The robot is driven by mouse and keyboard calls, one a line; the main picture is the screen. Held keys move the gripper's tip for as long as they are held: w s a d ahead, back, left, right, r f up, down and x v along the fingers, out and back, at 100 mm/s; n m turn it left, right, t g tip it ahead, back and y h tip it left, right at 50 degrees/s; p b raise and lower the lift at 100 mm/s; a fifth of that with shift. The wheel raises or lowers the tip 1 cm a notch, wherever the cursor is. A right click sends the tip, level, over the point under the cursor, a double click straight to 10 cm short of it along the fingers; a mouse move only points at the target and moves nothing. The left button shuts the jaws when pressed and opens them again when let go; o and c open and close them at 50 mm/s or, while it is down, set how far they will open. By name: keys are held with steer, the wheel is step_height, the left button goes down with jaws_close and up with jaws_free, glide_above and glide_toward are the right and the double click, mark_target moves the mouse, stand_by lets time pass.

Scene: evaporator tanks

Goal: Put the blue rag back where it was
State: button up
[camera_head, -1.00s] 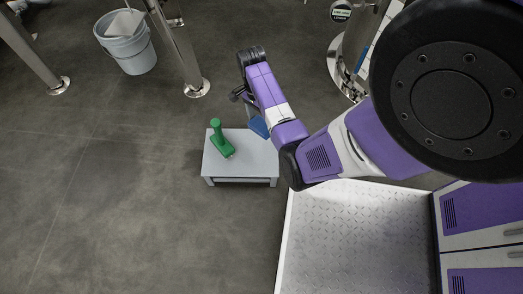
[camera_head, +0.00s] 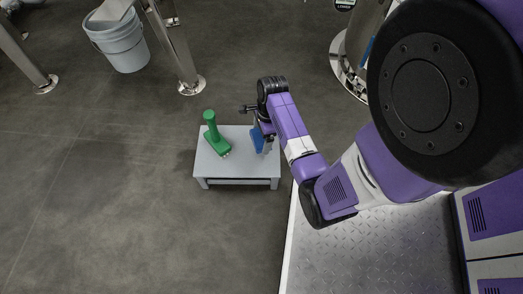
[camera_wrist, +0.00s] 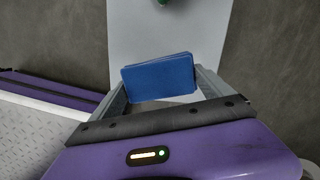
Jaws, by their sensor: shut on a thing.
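The blue rag (camera_wrist: 158,78) is a flat folded block between the fingers of my gripper (camera_wrist: 160,88) in the wrist view. My gripper is shut on it. In the head view the rag (camera_head: 257,139) shows beside my gripper (camera_head: 258,128), over the right part of a small grey table (camera_head: 235,170). I cannot tell whether the rag touches the table top. The table also shows behind the rag in the wrist view (camera_wrist: 165,30).
A green tool (camera_head: 215,136) stands on the left part of the table. A grey bucket (camera_head: 120,42) and metal legs (camera_head: 180,55) are farther back. Open floor (camera_head: 120,220) lies left and in front of the table.

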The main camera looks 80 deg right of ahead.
step_height(320, 180, down, 7)
steer(key=b, duration=0.3)
steer(key=shift+f, duration=0.15)
steer(key=o, duration=1.3)
steer(key=shift+o, duration=0.2)
